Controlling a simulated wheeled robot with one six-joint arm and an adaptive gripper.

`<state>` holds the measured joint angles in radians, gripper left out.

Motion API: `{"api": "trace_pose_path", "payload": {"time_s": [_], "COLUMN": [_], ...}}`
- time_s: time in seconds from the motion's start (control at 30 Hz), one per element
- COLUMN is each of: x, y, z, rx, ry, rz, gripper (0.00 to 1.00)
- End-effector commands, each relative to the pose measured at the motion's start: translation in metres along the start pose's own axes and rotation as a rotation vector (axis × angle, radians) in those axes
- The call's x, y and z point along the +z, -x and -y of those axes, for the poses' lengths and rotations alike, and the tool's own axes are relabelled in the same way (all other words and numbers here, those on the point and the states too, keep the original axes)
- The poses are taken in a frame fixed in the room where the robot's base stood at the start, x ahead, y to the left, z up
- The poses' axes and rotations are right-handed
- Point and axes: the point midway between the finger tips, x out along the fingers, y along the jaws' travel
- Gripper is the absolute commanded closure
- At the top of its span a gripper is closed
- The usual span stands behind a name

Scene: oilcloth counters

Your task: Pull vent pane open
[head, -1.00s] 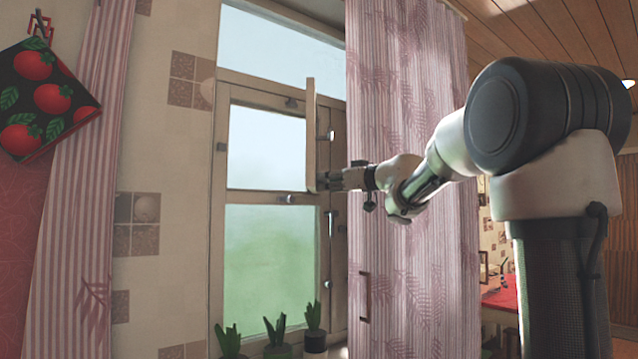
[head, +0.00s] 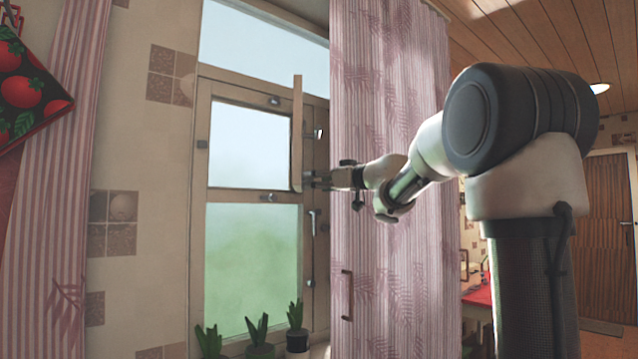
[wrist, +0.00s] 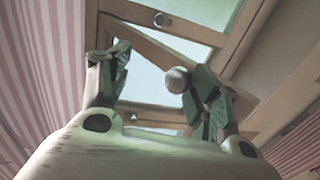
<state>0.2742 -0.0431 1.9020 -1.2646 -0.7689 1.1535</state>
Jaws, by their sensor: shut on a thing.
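The vent pane (head: 297,135) is in the upper part of the window in the head view. It stands swung out from its opening (head: 248,147) and shows almost edge-on as a narrow wooden strip. My gripper (head: 308,181) is at the pane's lower end, its tips partly hidden there. In the wrist view, the fingers of my gripper (wrist: 153,68) stand either side of the pane's wooden frame (wrist: 150,44). A round knob (wrist: 178,80) sits against the right finger. The gripper is shut on the pane; the exact contact is unclear.
A striped pink curtain (head: 385,230) hangs right of the window, close behind my arm. Potted plants (head: 258,335) stand on the sill below. Small window handles (head: 314,222) stick out on the frame. Another curtain (head: 60,220) hangs at left.

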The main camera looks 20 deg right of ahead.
Motion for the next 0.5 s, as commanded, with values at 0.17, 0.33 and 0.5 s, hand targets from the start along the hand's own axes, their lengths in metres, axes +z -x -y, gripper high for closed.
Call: {"api": "trace_pose_path", "payload": {"time_s": [0.17, 0.33, 0.5], "x": [-0.006, -0.005, -0.003], "y": [0.009, 0.041, 0.080], "z": [-0.002, -0.002, -0.002], "rx": [0.006, 0.006, 0.007], "ry": [-0.001, 0.001, 0.001], "rz": [-0.011, -0.008, -0.005], "gripper": [0.53, 0.53, 0.53]}}
